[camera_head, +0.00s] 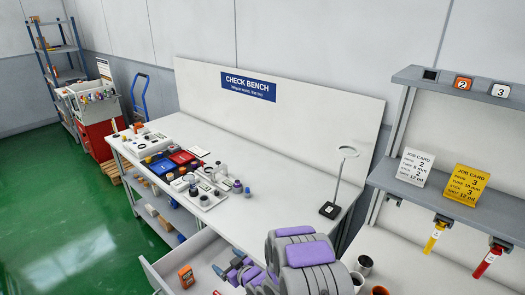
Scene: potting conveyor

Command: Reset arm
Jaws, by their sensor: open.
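My arm enters at the bottom middle of the head view, with large grey links and purple pads. My gripper (229,272) is at the left end of the arm, small and partly overlapped by my own links. It is over the open drawer (168,268) at the front of the check bench (270,192). It is open, and I see nothing held in it. An orange and dark item (186,276) is in the drawer to the left of my gripper.
The bench top carries trays with red and blue bins (182,158), small parts and a stand with a ring (330,208). A shelf with job cards (467,185) and hanging tools is at right. Green floor is clear at left.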

